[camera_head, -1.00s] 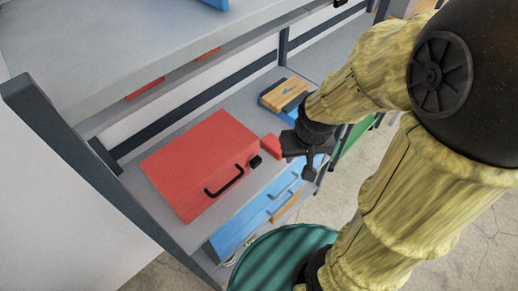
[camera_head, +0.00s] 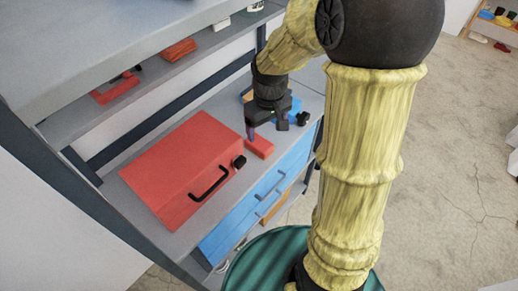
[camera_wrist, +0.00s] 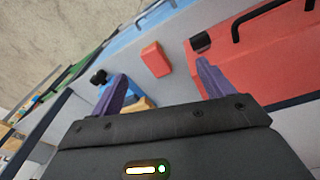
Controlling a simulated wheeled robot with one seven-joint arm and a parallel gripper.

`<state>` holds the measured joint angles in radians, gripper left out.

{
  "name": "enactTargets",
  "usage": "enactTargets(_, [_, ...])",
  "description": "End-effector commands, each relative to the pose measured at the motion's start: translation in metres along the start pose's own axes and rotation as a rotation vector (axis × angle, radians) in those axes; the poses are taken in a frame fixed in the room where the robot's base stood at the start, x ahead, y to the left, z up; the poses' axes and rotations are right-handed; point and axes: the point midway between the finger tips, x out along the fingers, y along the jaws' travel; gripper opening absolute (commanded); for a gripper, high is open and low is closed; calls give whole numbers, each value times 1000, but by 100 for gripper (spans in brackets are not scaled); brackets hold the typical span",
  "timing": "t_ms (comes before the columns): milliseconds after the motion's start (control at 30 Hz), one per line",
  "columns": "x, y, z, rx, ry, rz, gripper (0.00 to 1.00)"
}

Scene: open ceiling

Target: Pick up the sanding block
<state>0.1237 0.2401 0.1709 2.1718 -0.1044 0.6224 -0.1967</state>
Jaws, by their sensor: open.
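The sanding block looks to be the small red block (camera_head: 260,147) on the grey middle shelf, just right of the red toolbox. It also shows in the wrist view (camera_wrist: 156,60), lying flat near the shelf's front edge. My gripper (camera_head: 265,131) hangs above it, pointing down, with a purple finger near its back left. In the wrist view my gripper (camera_wrist: 162,74) is open and empty, its two purple fingers spread wide. The block lies between and beyond the fingertips there, and I see no contact.
The red toolbox (camera_head: 175,168) with a black handle stands close at the left. A blue drawer unit (camera_head: 238,213) is below the shelf front, with a green round bin (camera_head: 262,252) in front. An upper shelf overhangs the back. A small black object (camera_head: 303,118) lies to the right.

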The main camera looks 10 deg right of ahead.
Motion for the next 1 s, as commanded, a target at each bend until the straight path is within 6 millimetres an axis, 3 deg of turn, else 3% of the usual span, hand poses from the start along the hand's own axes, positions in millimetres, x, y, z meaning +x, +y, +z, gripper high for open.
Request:
enactTargets(33, [14,6,-17,-44,-16,-8,80])
enactTargets(200, [36,24,-64,-203,-68,-39,80])
enactTargets(333, [44,36,-86,-278,-87,-58,80])
enactTargets(800, [46,41,-94,-311,-96,-67,80])
enactTargets(1000, [69,39,-91,-312,-99,-69,80])
